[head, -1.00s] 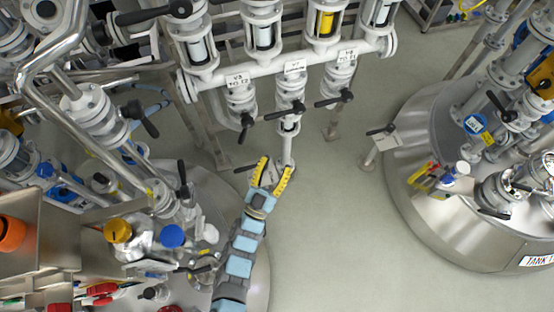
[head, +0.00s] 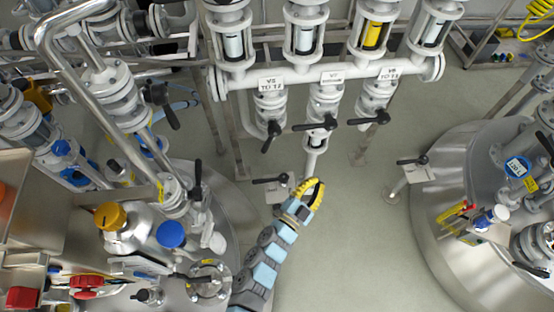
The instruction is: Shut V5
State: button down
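Three valves with black lever handles hang below a white manifold pipe. The middle handle (head: 314,127) and the right handle (head: 370,119) lie mostly crosswise. Two more black levers sit lower on small plates, a left one (head: 269,180) and a right one (head: 412,161). My gripper (head: 313,186), with yellow finger pads, is below the middle valve, clear of its handle. The pads overlap in this view, so their gap is unclear.
The manifold pipe (head: 325,79) spans above the valves. A steel tank (head: 445,215) stands at the right, with instruments on top.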

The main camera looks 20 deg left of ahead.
jog(key=w+a+f+m+g+y+b, duration=0.1)
jog(key=w+a+f+m+y+b, duration=0.25)
jog(key=f+b, duration=0.3)
jog(key=w+a+f+m+g+y+b, duration=0.1)
jog(key=w+a+f+m+y+b, duration=0.15)
jog(key=f+y+b, duration=0.4)
jog(key=w+a+y+b, duration=0.1)
jog(key=w+a, duration=0.3)
jog(key=a, duration=0.2)
jog(key=w+a+m+b, duration=0.1)
jog(key=w+a, duration=0.3)
jog(key=a, duration=0.3)
jog(key=shift+w+g+y+b, duration=0.25)
jog(key=shift+g+y+b, duration=0.05)
jog(key=shift+y+b, duration=0.1)
jog(key=shift+f, duration=0.15)
jog(key=shift+m, duration=0.3)
jog(key=shift+s+a, duration=0.2)
jog(key=shift+a, duration=0.1)
